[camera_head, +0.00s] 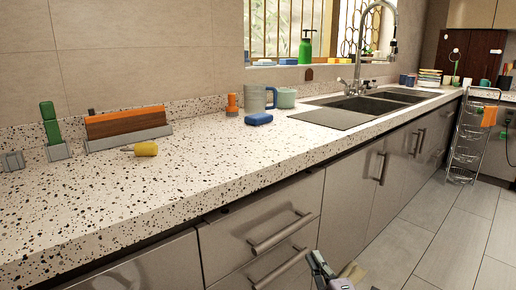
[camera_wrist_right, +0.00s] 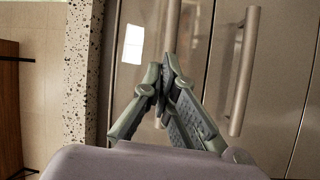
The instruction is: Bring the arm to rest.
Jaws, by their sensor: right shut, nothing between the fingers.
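My right gripper (camera_head: 322,268) shows at the bottom of the head view, low in front of the cabinet doors and below the counter edge. In the right wrist view my right gripper (camera_wrist_right: 166,80) is shut, its fingertips together with nothing between them. A vertical door handle (camera_wrist_right: 172,28) appears behind the fingertips; I cannot tell whether they touch it. My left gripper is not in view.
Drawer handles (camera_head: 282,232) stick out of the cabinets. The floor (camera_head: 430,240) is clear up to a wire rack (camera_head: 468,140).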

